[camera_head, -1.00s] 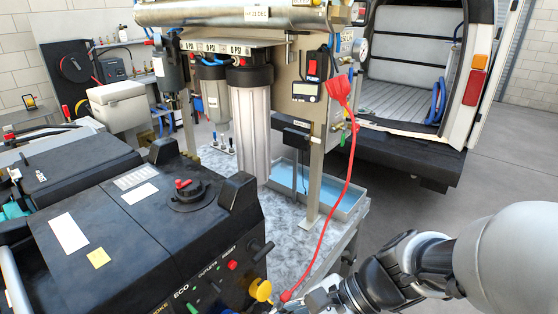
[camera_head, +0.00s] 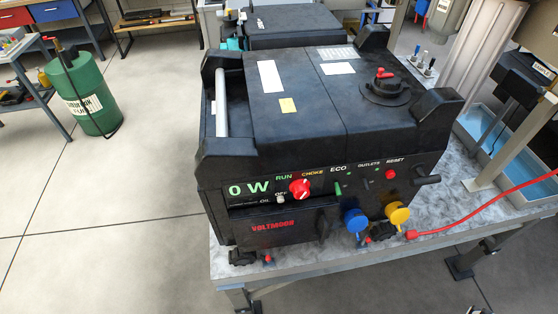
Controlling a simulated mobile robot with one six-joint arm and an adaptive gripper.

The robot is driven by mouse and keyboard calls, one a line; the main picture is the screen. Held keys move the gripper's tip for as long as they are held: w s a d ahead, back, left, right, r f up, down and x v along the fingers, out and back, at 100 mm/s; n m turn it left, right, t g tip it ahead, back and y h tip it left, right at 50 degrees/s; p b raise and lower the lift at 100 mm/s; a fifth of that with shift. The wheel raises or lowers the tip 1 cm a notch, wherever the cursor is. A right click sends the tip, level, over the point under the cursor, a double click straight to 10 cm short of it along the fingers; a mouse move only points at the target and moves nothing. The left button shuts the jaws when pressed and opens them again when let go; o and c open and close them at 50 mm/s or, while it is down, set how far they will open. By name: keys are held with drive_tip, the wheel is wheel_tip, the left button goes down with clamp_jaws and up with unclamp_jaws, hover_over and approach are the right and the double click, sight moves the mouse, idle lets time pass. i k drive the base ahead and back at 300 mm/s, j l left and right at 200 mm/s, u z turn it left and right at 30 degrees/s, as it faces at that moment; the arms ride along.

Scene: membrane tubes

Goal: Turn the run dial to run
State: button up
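The run dial (camera_head: 300,188) is a round red knob with a white pointer mark on the front panel of a black generator (camera_head: 290,140). The labels RUN, CHOKE and OFF surround it; RUN is at its upper left, and which label the pointer meets is too small to tell. The generator stands on a grey speckled bench top, its panel facing me.
A blue cap (camera_head: 355,219) and a yellow cap (camera_head: 397,213) sit right of the dial, with a red plug and cable (camera_head: 470,219) beside them. A red reset button (camera_head: 390,174) is above. The floor in front and left is clear; a green tank (camera_head: 88,95) stands far left.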

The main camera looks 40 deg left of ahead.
sight(300, 187)
drive_tip(key=u, duration=1.65)
